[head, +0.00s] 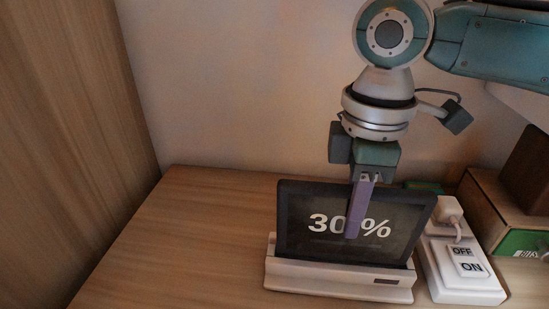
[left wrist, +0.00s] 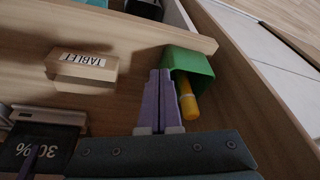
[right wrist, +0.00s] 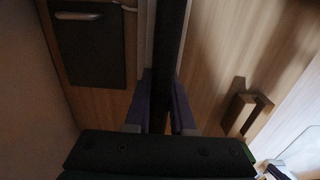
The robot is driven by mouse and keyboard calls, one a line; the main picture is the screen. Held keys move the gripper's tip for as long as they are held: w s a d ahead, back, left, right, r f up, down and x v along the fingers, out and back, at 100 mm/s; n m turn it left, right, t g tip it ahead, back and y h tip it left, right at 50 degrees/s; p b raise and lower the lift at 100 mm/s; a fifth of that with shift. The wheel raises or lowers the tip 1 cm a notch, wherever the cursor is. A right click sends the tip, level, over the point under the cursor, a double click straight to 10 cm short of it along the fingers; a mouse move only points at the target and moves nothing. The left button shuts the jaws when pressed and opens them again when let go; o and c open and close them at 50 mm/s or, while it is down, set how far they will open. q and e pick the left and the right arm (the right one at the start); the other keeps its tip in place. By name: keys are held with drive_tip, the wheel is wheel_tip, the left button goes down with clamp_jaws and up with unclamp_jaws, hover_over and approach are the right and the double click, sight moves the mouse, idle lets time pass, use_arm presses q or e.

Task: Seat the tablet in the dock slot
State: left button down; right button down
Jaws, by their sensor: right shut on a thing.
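The dark tablet (head: 300,245), its screen reading 30%, stands nearly upright, leaning slightly, in the white dock (head: 335,283) on the wooden top. Its lower edge is behind the dock's front lip; how deep it sits in the slot I cannot tell. My right gripper (head: 353,236) is shut on the tablet from above, one purple finger across the screen. In the right wrist view the tablet (right wrist: 172,45) is a dark strip between the fingers. My left gripper (left wrist: 160,75) is shut and empty, away from the dock, near a green holder (left wrist: 190,65).
A wooden block (left wrist: 82,68) is labelled TABLET. A yellow item (left wrist: 187,100) is in the green holder. The top left of the dock is clear.

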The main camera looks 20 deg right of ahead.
wheel_tip(320, 180, down, 3)
drive_tip(key=shift+r, duration=0.15)
drive_tip(key=c, duration=0.8)
unclamp_jaws()
drive_tip(key=shift+o, duration=0.2)
